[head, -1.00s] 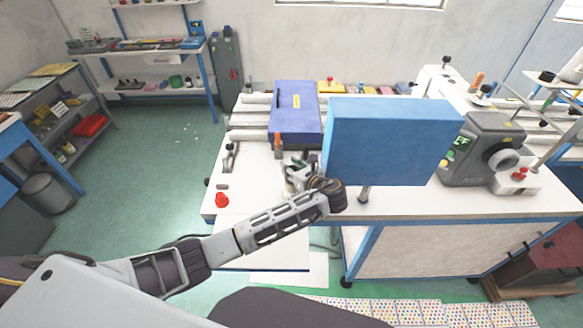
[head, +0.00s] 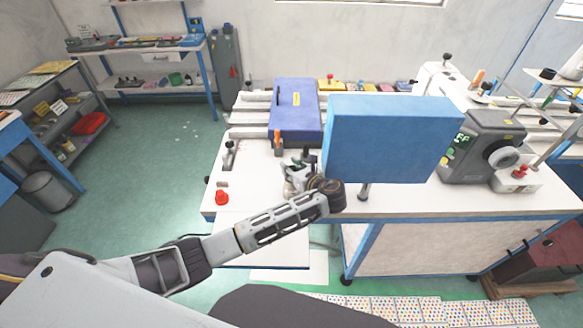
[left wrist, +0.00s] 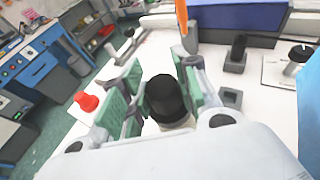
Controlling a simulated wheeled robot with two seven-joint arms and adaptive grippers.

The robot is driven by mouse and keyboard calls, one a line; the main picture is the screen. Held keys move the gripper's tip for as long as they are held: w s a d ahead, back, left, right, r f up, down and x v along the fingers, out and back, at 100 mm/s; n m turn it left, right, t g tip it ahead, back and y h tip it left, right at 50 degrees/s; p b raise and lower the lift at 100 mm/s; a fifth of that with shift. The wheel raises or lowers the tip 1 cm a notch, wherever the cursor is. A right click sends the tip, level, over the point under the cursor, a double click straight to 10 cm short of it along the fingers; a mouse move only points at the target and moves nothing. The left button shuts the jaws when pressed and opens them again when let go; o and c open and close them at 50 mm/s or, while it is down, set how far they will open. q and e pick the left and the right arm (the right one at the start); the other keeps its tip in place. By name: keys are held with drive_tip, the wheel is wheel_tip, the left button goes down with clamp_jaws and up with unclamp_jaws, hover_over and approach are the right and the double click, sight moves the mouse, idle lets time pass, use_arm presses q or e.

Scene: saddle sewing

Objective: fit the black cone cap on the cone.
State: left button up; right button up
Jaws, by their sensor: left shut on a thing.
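My left gripper (head: 298,172) is over the left part of the white table in the head view. In the left wrist view its green-padded fingers (left wrist: 160,80) stand on both sides of the black cone cap (left wrist: 166,97) and are shut on it. The cap is round and dark, with its top facing the camera. A pale body, apparently the cone (left wrist: 180,125), shows just below the cap. The cap hides most of it, so I cannot tell whether the cap is fully seated. My right gripper is not in view.
A large blue box (head: 390,140) stands right of the gripper. A dark blue case (head: 295,112) lies behind it. An orange-topped post (head: 277,141) is close behind the gripper. A red knob (head: 222,198) sits near the table's left edge. A grey machine (head: 478,150) stands at right.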

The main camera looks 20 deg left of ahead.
use_arm(q)
drive_tip(key=shift+f, duration=0.1)
drive_tip(key=o, duration=0.9)
drive_tip(key=v, duration=1.2)
idle(0.9)
